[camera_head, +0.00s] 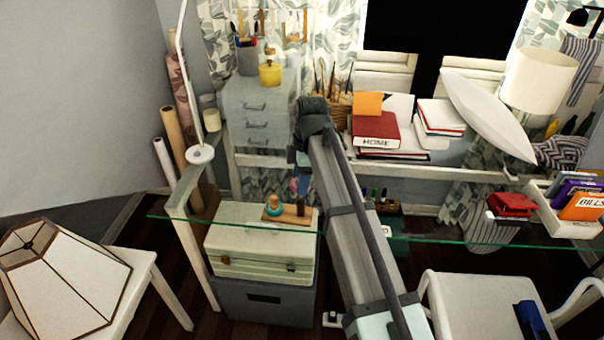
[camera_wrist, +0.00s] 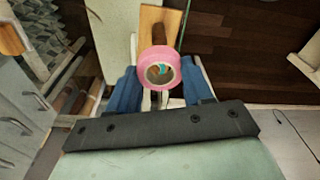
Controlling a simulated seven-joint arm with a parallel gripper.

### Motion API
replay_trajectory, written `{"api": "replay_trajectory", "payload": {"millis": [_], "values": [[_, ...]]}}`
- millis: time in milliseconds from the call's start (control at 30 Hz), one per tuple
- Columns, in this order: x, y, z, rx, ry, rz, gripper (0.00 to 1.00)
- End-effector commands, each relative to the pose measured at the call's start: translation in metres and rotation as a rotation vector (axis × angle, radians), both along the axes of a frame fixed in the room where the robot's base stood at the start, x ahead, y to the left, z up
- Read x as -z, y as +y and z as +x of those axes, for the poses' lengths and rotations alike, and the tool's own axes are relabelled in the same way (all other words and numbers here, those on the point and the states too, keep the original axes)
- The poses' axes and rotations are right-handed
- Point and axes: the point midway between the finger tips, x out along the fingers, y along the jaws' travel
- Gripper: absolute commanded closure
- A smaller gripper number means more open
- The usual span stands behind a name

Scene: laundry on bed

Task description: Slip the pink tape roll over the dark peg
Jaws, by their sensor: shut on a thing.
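The pink tape roll (camera_wrist: 144,67) is held between the two blue fingers of my gripper (camera_wrist: 160,78), its hole facing the wrist camera. In the head view, a small pink and blue patch beside my arm appears to be the tape roll (camera_head: 304,184) and a finger, above the wooden board. The dark peg (camera_wrist: 168,27) shows beyond the roll in the wrist view, over the wooden board (camera_wrist: 149,17). The head view also shows the board (camera_head: 287,217) and a teal ring (camera_head: 273,211) at its left. Teal shows through the roll's hole. The roll looks apart from the dark peg.
The board lies on a pale green case (camera_head: 258,245), stacked on a grey box (camera_head: 265,305). A glass edge (camera_head: 180,219) crosses in front. A grey drawer unit (camera_head: 255,105) stands behind. My arm hides the area right of the board.

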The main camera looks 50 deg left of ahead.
Motion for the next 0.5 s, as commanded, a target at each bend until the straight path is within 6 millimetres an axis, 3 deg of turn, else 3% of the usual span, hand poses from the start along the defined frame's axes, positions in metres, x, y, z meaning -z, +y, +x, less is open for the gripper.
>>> {"api": "replay_trajectory", "payload": {"millis": [200, 500], "values": [[0.0000, -0.0012, -0.0005, -0.103, -0.002, 0.004, 0.79], [0.0000, -0.0011, -0.0004, -0.115, -0.003, 0.006, 0.79]]}}
